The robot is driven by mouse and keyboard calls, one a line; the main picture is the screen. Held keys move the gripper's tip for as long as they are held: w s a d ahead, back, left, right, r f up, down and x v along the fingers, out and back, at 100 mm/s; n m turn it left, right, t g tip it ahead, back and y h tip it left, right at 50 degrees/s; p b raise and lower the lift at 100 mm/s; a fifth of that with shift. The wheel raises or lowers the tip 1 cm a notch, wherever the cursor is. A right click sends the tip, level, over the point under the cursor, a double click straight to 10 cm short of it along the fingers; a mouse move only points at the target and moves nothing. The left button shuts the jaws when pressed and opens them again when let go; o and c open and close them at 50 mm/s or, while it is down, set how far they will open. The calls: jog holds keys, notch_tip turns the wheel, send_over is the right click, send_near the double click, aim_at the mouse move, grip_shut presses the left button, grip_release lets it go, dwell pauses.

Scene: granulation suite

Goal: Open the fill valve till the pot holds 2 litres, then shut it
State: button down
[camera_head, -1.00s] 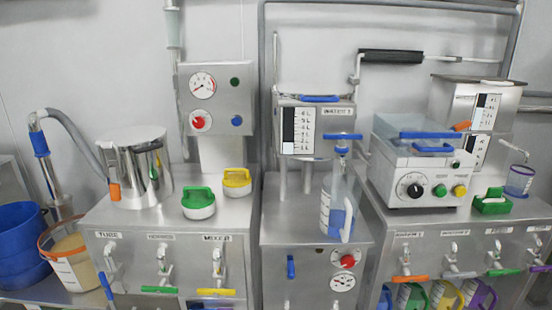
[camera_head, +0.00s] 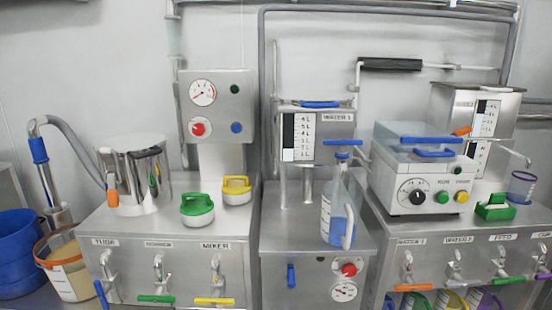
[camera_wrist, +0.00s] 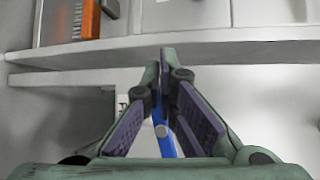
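A shiny steel pot (camera_head: 133,180) stands on the left steel cabinet, with an orange tab on its front; its contents and level do not show. Valves with coloured levers line that cabinet's front: blue (camera_head: 101,294), green (camera_head: 156,298) and yellow (camera_head: 215,302). I cannot tell which is the fill valve. My gripper (camera_wrist: 165,85) shows only in the wrist view. A blue lever (camera_wrist: 168,145) shows between its fingers; I cannot tell whether they touch it.
A clear jug (camera_head: 339,211) with blue on it stands below the tank. Green-handled (camera_head: 197,207) and yellow-handled (camera_head: 236,189) lids lie beside the pot. A blue bucket (camera_head: 18,252) and a beige-filled one (camera_head: 69,270) stand left. Pale ledges cross the wrist view.

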jog(key=shift+a+f, duration=0.1)
jog(key=shift+f+b, duration=0.25)
jog(key=shift+b, duration=0.35)
jog(key=shift+f, duration=0.15)
